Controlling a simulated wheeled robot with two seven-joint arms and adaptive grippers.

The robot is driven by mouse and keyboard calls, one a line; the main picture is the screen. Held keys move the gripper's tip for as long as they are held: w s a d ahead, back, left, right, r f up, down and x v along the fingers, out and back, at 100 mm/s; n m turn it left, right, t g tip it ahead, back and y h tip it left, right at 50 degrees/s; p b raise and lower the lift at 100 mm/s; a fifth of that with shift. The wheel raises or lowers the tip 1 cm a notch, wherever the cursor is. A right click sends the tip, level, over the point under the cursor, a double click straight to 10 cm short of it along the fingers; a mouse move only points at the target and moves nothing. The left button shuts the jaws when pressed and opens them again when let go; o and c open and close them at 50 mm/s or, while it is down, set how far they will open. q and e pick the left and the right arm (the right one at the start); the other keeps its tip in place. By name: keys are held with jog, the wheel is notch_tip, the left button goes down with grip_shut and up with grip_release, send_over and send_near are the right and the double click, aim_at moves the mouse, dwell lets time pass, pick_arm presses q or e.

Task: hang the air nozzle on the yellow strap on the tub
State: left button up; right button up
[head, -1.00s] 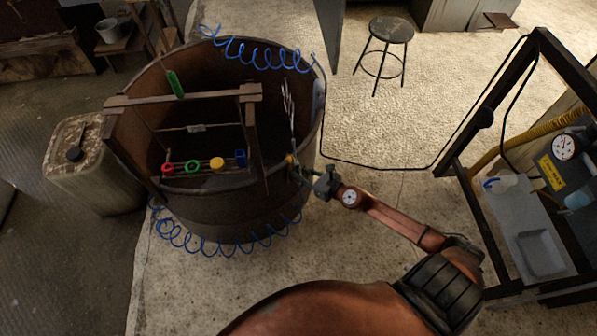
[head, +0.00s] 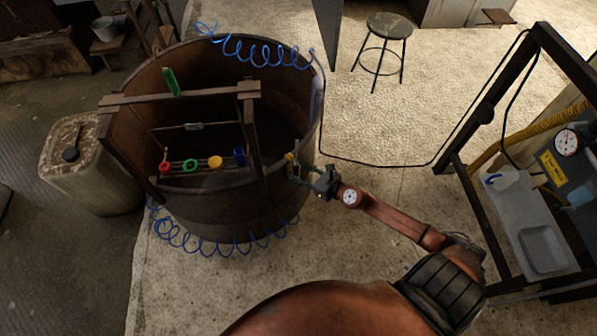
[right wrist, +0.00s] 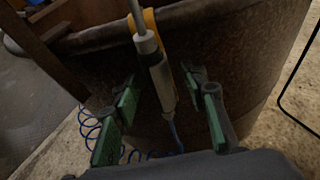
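The air nozzle (right wrist: 159,80), a pale grey body with a thin grey tube on top, is upright against the tub's outer wall in the right wrist view. A blue hose runs from its lower end. The yellow strap (right wrist: 151,22) is at its upper part by the rim; whether it fully encircles the nozzle I cannot tell. The strap is a small yellow spot (head: 289,157) in the head view. My right gripper (head: 310,176) is beside the tub (head: 225,212). Its green-padded fingers (right wrist: 165,108) are spread on both sides of the nozzle, apart from it. My left gripper is out of view.
A wooden rack (head: 180,98) with several coloured rings lies across the tub. Coiled blue hose (head: 255,50) shows at the tub's back and front. A rusty canister (head: 88,165) stands left, a stool (head: 390,27) behind, and a dark frame (head: 480,200) right.

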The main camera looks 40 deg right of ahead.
jog(key=v, duration=1.2)
